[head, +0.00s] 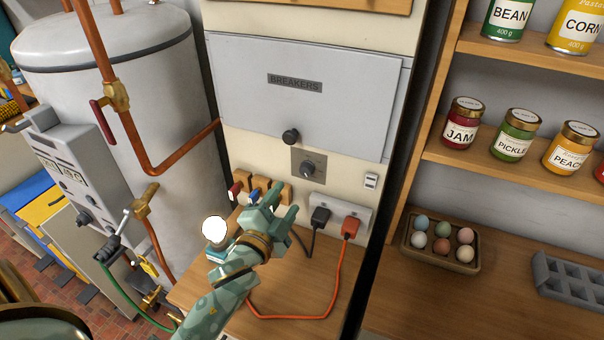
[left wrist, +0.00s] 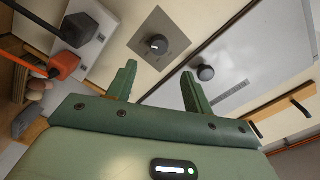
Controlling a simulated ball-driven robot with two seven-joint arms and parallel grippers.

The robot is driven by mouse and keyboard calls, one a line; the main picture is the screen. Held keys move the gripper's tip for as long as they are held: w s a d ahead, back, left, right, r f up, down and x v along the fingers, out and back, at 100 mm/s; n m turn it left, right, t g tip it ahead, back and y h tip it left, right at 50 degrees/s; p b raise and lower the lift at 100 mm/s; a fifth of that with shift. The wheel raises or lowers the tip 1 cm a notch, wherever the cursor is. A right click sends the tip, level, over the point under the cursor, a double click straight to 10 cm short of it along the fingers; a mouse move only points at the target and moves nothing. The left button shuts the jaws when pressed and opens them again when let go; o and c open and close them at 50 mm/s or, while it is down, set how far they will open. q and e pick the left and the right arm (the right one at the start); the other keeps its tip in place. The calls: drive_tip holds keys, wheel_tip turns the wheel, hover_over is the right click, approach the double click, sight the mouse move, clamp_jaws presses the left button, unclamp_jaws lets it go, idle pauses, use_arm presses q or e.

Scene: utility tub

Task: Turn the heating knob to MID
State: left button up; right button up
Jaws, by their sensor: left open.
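The heating knob (head: 308,168) is a dark round knob on a small grey square plate, on the cream panel below the breaker box. It also shows in the left wrist view (left wrist: 158,45), ahead of and above the gap between my fingers. The markings on its plate are too small to read. My left gripper (head: 280,205) is open and empty, below and to the left of the knob and apart from it. Both its fingers show in the left wrist view (left wrist: 158,85). My right gripper is not in view.
The breaker box (head: 300,95) with its black knob (head: 291,136) is just above. A power strip with a black plug (head: 319,216) and an orange plug (head: 350,228) lies right of my gripper. Shelves with jars and an egg tray (head: 440,243) stand at right.

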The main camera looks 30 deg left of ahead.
sight(304, 172)
use_arm(q)
drive_tip(key=w, duration=1)
drive_tip(key=shift+a+f, duration=0.1)
drive_tip(key=shift+a, duration=0.15)
drive_tip(key=shift+c, duration=0.3)
drive_tip(key=shift+s, duration=0.1)
drive_tip(key=c, duration=0.9)
